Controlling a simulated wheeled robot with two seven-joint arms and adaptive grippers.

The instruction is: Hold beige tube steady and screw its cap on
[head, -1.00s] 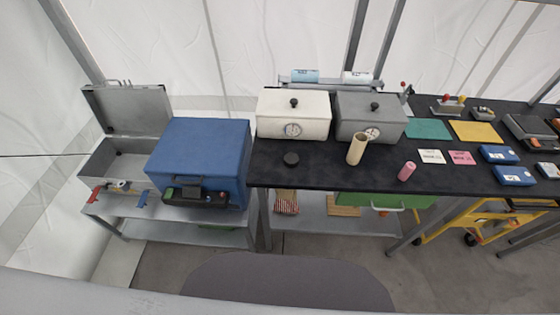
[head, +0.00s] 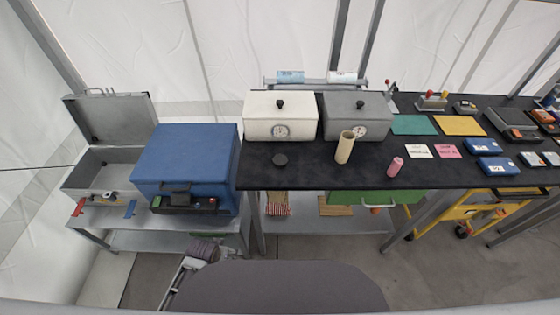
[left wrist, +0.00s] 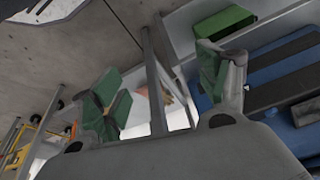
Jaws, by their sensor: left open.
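The beige tube (head: 345,148) stands upright on the black table, in front of the grey box, with its open top showing. A dark round cap (head: 280,160) lies flat on the table to the left of the tube, in front of the white box. My left gripper (head: 212,248) is low in front of the table, below the blue box and well apart from tube and cap. In the left wrist view its two green-padded fingers (left wrist: 166,92) are spread with nothing between them. My right gripper is not in view.
A pink cylinder (head: 395,167) stands to the right of the tube. The white box (head: 280,125) and grey box (head: 345,110) stand behind. The blue box (head: 183,165) is on the lower left bench. Table space around the cap is clear.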

